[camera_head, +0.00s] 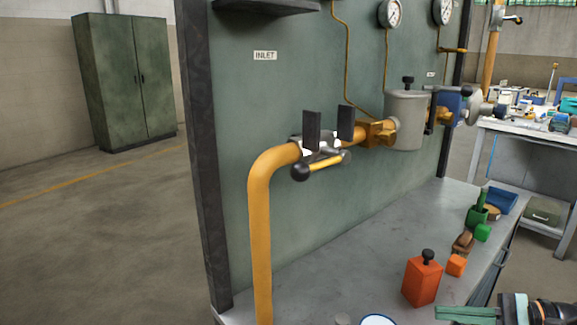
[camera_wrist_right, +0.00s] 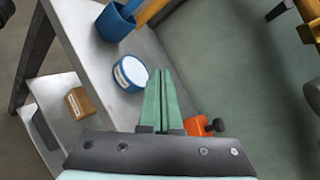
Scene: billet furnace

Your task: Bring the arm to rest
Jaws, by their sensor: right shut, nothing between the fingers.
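My right gripper (camera_head: 455,314) shows at the bottom right of the head view, over the front part of the grey bench. Its green fingers point left. In the right wrist view the green fingers (camera_wrist_right: 160,85) lie together, shut, with nothing held between them. An orange block with a black knob (camera_head: 422,280) stands on the bench to the left of and beyond the gripper. The same block shows partly behind the fingers in the right wrist view (camera_wrist_right: 200,126). My left gripper is not in view.
A yellow pipe (camera_head: 261,230) with a black-knobbed lever (camera_head: 322,166) rises before the green panel (camera_head: 290,90). Small items, including a green block (camera_head: 482,232), line the bench (camera_head: 350,270). A blue round tin (camera_wrist_right: 130,74) and blue cup (camera_wrist_right: 115,22) lie near the fingers.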

